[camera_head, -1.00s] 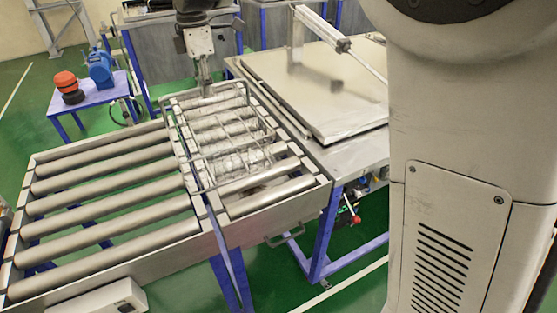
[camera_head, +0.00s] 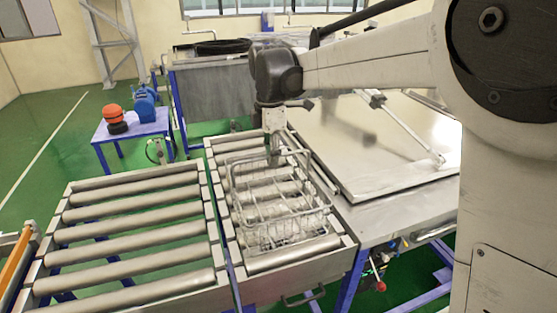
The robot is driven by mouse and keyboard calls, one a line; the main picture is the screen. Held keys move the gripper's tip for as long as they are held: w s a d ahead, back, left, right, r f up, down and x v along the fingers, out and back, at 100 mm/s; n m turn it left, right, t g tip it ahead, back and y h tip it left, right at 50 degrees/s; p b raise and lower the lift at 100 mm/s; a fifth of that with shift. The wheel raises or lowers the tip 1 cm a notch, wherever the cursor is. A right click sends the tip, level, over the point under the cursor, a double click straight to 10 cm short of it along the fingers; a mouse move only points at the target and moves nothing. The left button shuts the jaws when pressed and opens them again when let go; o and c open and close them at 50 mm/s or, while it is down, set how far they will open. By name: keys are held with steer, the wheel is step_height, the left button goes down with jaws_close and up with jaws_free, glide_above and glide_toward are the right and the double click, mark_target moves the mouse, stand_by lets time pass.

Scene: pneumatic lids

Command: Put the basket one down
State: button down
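The basket (camera_head: 285,228) is a wire-frame basket with clear-looking contents in its lower part. It is over the right-hand roller section, within its width. I cannot tell whether its bottom touches the rollers. My gripper (camera_head: 275,160) points down at the far rim of the basket. The fingers are small and meet the rim area, so I cannot tell whether they are shut on it.
The roller conveyor (camera_head: 140,223) on the left is empty. A metal table with a flat lid (camera_head: 385,150) and a pneumatic cylinder stands to the right. A small blue table (camera_head: 130,130) holds an orange-and-black item (camera_head: 115,118) and a blue pump (camera_head: 145,103).

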steer(key=shift+w+d+f+p, duration=0.15)
steer(key=shift+w+d+f, duration=0.15)
steer(key=shift+f, duration=0.6)
steer(key=shift+w+d+f+p, duration=0.1)
steer(key=shift+w+d+f, duration=0.15)
steer(key=shift+f, duration=0.65)
steer(key=shift+w+d+f+p, duration=0.2)
steer(key=shift+d+f, duration=0.15)
steer(key=shift+f, duration=0.65)
steer(key=c, duration=2.5)
jaws_free()
steer(key=o, duration=0.6)
